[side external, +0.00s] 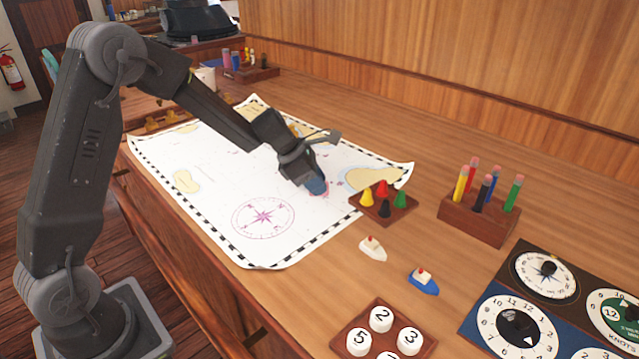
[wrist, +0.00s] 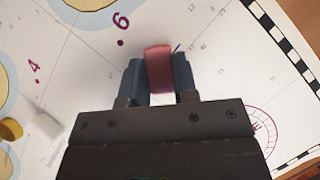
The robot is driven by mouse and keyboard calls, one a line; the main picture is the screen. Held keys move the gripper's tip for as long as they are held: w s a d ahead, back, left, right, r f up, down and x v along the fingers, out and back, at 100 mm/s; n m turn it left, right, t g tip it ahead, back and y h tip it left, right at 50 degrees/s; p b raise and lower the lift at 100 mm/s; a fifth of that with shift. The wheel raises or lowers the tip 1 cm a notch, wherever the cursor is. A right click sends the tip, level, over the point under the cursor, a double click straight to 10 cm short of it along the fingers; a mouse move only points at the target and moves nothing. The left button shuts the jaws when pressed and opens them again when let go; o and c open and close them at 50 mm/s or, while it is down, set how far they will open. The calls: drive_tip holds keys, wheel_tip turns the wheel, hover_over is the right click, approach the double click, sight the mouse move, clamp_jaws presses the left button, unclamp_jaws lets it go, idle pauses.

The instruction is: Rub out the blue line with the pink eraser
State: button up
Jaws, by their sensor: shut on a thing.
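My gripper (side external: 315,186) is low over the chart (side external: 215,160) in the side external view. In the wrist view my gripper (wrist: 159,80) is shut on the pink eraser (wrist: 158,66), with one blue finger on each side of it. The eraser's far end sticks out past the fingers over the white chart. I cannot tell whether it touches the paper. A short dark blue stroke (wrist: 178,48) shows just right of the eraser's tip, probably a piece of the blue line. Any part under the eraser is hidden.
A tray of coloured pawns (side external: 384,207) stands right of my gripper. A white block (wrist: 46,124) shows at the wrist view's left. The chart's compass area (side external: 263,216) is clear.

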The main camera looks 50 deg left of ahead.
drive_tip(key=shift+s+a+f, duration=0.1)
drive_tip(key=shift+a, duration=0.6)
drive_tip(key=shift+a, duration=1.05)
drive_tip(key=shift+a, duration=1.1)
drive_tip(key=shift+s+a, duration=0.15)
drive_tip(key=shift+a, duration=0.95)
